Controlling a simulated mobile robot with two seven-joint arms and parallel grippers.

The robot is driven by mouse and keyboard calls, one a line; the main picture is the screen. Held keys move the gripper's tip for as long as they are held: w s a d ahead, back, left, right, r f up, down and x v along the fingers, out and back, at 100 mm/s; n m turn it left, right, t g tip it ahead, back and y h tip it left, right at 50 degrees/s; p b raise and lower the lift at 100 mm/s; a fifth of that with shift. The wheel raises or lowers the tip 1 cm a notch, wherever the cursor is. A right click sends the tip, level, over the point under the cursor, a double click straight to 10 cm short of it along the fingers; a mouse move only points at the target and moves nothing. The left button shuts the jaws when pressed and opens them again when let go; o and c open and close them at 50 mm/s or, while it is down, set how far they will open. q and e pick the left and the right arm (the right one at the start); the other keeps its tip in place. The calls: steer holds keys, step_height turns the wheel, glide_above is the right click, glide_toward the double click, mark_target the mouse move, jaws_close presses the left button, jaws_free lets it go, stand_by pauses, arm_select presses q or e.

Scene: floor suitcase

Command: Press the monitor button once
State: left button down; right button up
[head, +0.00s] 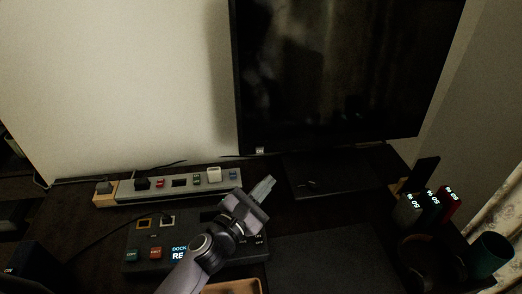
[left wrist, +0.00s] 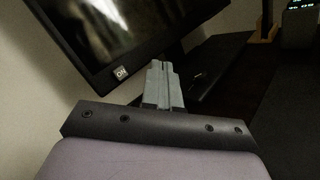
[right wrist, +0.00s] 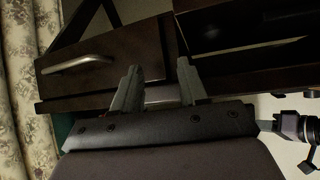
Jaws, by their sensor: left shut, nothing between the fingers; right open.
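The black monitor (head: 340,75) stands at the back of the dark desk, its screen dark. A small light square marked ON, the monitor button (head: 260,150), sits at its lower left edge; it also shows in the left wrist view (left wrist: 122,73). My left gripper (head: 265,187) is shut and empty, in front of and below the button, apart from it in the head view. In the left wrist view its fingertips (left wrist: 160,66) point up just right of the button. My right gripper (right wrist: 157,75) is open and empty, facing the desk's drawer front; the head view does not show it.
A power strip (head: 168,187) with plugs and switches lies along the wall. A dock box (head: 145,250) with buttons sits under my left arm. Lit devices (head: 432,205), headphones and a green cup (head: 490,255) stand at the right. A drawer handle (right wrist: 78,64) shows in the right wrist view.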

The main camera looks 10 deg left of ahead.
mark_target(260, 150)
arm_select(q)
steer(key=w+a+b, duration=0.2)
steer(key=w+a, duration=0.1)
steer(key=w, duration=0.5)
steer(key=shift+a+f, duration=0.2)
steer(key=shift+f, duration=0.05)
stand_by(1.6)
steer(key=shift+w, duration=0.2)
steer(key=shift+w+a, duration=0.1)
steer(key=shift+w, duration=0.15)
steer(key=shift+w+a+b, duration=0.3)
steer(key=shift+w+b, duration=0.15)
steer(key=shift+w, duration=0.15)
stand_by(1.0)
steer(key=shift+s, duration=0.15)
stand_by(0.4)
steer(key=shift+s+d+p, duration=0.45)
steer(key=shift+s, duration=0.4)
